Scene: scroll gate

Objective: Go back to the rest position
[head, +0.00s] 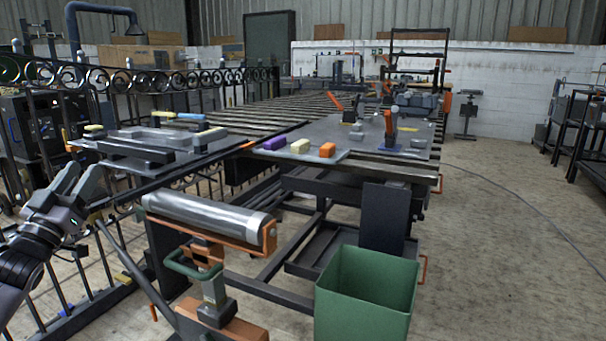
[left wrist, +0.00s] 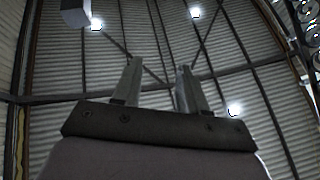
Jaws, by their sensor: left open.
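My left gripper (head: 80,182) is at the left edge of the head view, raised in front of the black scroll gate. Its two fingers are spread apart with nothing between them. In the left wrist view the gripper (left wrist: 157,85) points up toward the corrugated roof, and the gap between its fingers is empty. The black scroll gate (head: 190,78) with its row of scrolls stands behind it along the left side. My right gripper is not in view.
A roller stand (head: 205,215) with a green handle is right of my left gripper. A green bin (head: 366,295) stands on the floor. A worktable (head: 370,165) holds purple, cream and orange blocks. Open floor (head: 500,230) lies to the right.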

